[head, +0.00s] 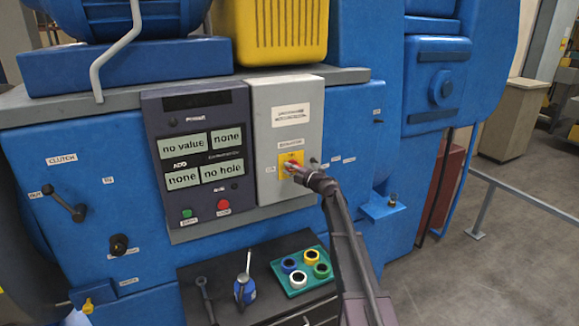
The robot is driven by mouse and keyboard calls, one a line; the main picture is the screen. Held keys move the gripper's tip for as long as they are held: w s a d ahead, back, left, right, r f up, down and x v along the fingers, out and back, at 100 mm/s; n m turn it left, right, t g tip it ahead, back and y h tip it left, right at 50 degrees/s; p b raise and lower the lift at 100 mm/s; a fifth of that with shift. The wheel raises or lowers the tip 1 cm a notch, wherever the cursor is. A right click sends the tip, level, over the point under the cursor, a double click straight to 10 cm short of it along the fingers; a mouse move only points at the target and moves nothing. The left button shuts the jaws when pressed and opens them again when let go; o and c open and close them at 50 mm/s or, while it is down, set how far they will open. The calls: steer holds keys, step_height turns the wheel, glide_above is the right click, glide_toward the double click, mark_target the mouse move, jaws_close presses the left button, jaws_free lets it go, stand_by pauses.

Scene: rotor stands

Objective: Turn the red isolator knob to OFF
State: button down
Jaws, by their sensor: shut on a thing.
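The red isolator knob (289,166) sits on a yellow plate (291,156) on the front of the grey isolator box (261,187). Only a small bit of red shows; my gripper covers most of the knob, so its pointing direction cannot be read. My gripper (295,170) comes from the lower right and is shut on the red knob. The small labels around the plate are too small to read.
A dark control panel (153,111) with several displays and green and red buttons stands left of the box. A clutch lever (76,212) projects at left.

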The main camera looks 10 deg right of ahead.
steer(key=shift+f+n, duration=0.15)
steer(key=shift+n, duration=0.45)
steer(key=c, duration=0.6)
jaws_free()
steer(key=shift+o, duration=0.2)
steer(key=shift+s+d, duration=0.1)
steer(key=v, duration=1.1)
steer(key=shift+s+d, duration=0.25)
steer(key=shift+s, duration=0.05)
